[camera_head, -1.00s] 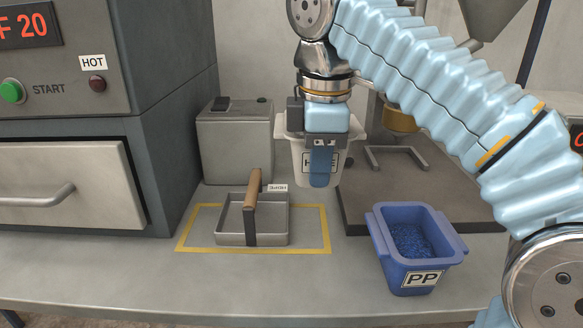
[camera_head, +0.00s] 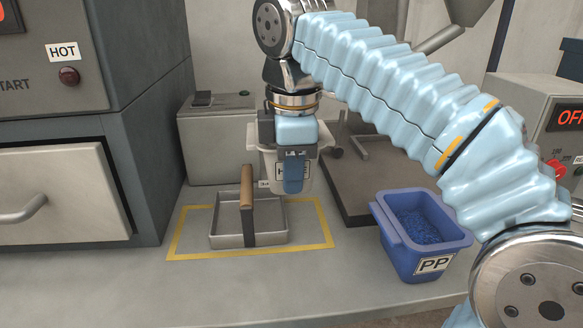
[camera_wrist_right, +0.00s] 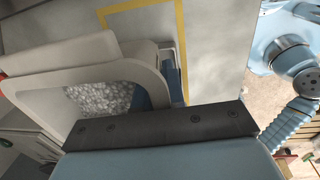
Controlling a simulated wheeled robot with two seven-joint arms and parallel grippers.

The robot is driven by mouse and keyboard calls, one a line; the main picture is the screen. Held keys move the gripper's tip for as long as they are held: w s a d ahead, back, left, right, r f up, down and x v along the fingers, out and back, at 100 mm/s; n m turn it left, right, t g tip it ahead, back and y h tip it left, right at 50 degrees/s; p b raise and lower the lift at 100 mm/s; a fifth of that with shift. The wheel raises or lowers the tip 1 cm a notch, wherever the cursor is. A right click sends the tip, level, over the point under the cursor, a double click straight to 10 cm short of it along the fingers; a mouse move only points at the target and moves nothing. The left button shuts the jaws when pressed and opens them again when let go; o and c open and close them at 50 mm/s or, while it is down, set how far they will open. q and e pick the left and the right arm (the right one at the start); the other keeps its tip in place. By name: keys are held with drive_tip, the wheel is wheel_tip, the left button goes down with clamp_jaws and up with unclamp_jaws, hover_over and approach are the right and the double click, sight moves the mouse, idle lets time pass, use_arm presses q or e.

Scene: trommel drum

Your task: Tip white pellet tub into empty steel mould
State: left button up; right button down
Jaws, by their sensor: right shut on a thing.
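The white tub (camera_head: 264,152) is held up in the head view, roughly level, just behind and right of the steel mould's handle. My right gripper (camera_head: 293,172) is shut on it and partly hides its label. In the right wrist view the tub (camera_wrist_right: 78,57) holds whitish pellets (camera_wrist_right: 102,99). The steel mould (camera_head: 226,240) is a shallow open tray with an upright wooden handle (camera_head: 246,188). It stands on the bench, and the inside that I can see looks empty. My left gripper is not in view.
A yellow outline (camera_head: 325,225) surrounds the mould. A blue PP tub (camera_head: 405,262) with blue pellets stands to the right. A grey box (camera_head: 215,140) stands behind. The machine with the HOT lamp (camera_head: 68,77) and drawer (camera_head: 60,190) is at left. The front bench is clear.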

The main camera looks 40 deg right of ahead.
drive_tip(key=shift+f+b, duration=1.7)
drive_tip(key=shift+f, duration=0.15)
drive_tip(key=h+p, duration=0.1)
drive_tip(key=r+g+h+p, duration=0.1)
drive_tip(key=p, duration=0.1)
drive_tip(key=shift+s+d+r, duration=0.1)
drive_tip(key=shift+s+d, duration=0.15)
drive_tip(key=shift+d, duration=0.1)
drive_tip(key=h, duration=0.1)
drive_tip(key=g+h+p, duration=0.2)
drive_tip(key=shift+s+d+r, duration=0.25)
drive_tip(key=shift+d+r, duration=0.05)
drive_tip(key=shift+d, duration=0.1)
drive_tip(key=shift+s+d+g+h+p, duration=0.15)
drive_tip(key=shift+g+h+p, duration=0.3)
drive_tip(key=shift+h, duration=0.45)
drive_tip(key=shift+g+h, duration=0.75)
drive_tip(key=shift+h, duration=0.35)
drive_tip(key=g+h, duration=0.1)
drive_tip(key=h, duration=0.2)
drive_tip(key=shift+n, duration=0.4)
drive_tip(key=shift+a+r+g+h, duration=0.2)
drive_tip(key=shift+g+h, duration=0.3)
